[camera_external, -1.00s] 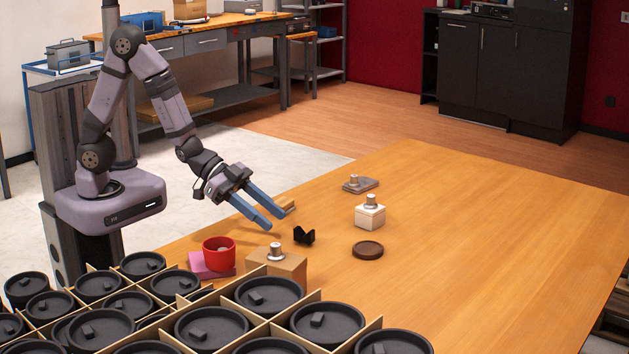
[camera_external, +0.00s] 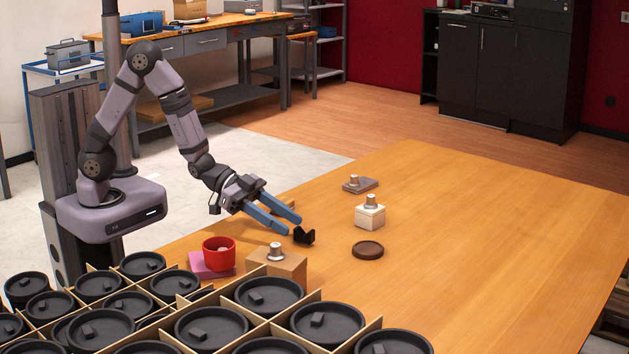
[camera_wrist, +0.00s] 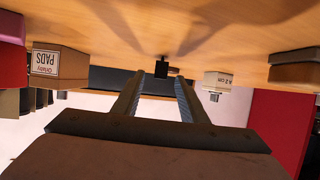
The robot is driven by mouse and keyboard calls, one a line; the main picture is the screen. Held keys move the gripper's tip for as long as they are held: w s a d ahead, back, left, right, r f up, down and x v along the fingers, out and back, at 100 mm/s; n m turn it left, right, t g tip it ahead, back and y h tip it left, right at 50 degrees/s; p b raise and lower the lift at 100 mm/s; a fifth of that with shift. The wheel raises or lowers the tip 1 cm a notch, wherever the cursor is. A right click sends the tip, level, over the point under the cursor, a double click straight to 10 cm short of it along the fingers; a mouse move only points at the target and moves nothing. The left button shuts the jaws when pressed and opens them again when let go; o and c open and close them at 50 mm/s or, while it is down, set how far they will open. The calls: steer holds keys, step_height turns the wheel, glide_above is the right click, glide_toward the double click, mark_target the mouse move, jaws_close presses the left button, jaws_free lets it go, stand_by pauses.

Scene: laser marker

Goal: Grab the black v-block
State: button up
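The black v-block (camera_external: 304,236) stands on the wooden table, right at the tips of my gripper in the outside view. In the wrist view the small black v-block (camera_wrist: 173,70) shows just beyond and between the fingertips. My gripper (camera_external: 293,225) has two blue fingers spread apart and nothing between them. In the wrist view the fingers of my gripper (camera_wrist: 160,78) also stand apart. The fingers reach low over the table, tilted down toward the block. I cannot tell whether they touch it.
A cardboard box (camera_external: 284,265) with a metal weight, a red cup (camera_external: 219,252) on a pink block, a white box (camera_external: 369,217) and a brown disc (camera_external: 367,250) stand nearby. A divided crate of black lidded pots (camera_external: 270,294) fills the front. The table's right side is clear.

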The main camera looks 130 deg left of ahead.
mark_target(297, 227)
steer(key=shift+x, duration=2.05)
jaws_close()
